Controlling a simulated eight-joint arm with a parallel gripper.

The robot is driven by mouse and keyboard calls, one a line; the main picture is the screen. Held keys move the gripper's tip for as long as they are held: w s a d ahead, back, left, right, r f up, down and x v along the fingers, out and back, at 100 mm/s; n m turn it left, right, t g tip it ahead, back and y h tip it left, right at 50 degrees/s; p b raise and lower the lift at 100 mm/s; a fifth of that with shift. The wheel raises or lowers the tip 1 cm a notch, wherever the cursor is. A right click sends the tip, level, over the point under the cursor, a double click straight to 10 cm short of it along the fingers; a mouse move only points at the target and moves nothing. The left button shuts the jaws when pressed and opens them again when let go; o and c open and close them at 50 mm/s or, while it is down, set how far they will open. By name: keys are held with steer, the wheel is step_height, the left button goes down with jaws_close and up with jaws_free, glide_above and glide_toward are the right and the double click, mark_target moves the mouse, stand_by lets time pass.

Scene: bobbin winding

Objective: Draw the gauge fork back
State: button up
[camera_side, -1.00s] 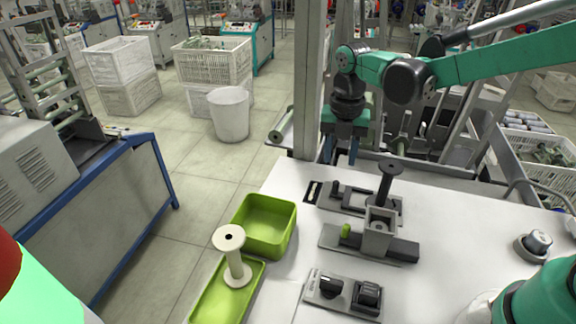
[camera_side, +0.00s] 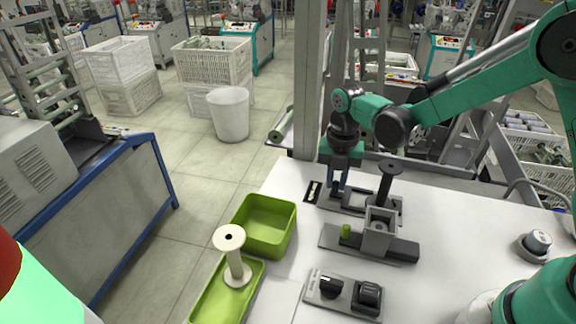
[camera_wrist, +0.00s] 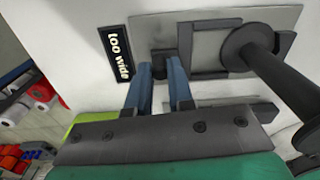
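The gauge fork (camera_wrist: 208,48) is a dark two-pronged piece lying on a grey plate in the wrist view. Its prongs point right, towards a dark bobbin (camera_wrist: 264,64), which also stands upright in the side view (camera_side: 389,180). The fork's upright handle (camera_wrist: 162,64) is at its left end. My gripper (camera_wrist: 160,68) has its two blue fingers on either side of this handle, close together, and looks shut on it. In the side view my gripper (camera_side: 338,184) reaches down to the plate's left end. Finger contact is partly hidden.
A "too wide" label (camera_wrist: 117,54) lies left of the plate. A grey fixture with a block (camera_side: 378,232) and green knob stands nearer, then a switch panel (camera_side: 343,295). A green bin (camera_side: 266,225) and a tray with a pale bobbin (camera_side: 236,262) are at left.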

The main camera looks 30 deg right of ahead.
jaws_close()
steer(key=shift+w+a, duration=0.55)
steer(key=shift+w, duration=0.05)
stand_by(1.1)
steer(key=o, duration=0.6)
jaws_free()
step_height(320, 180, up, 7)
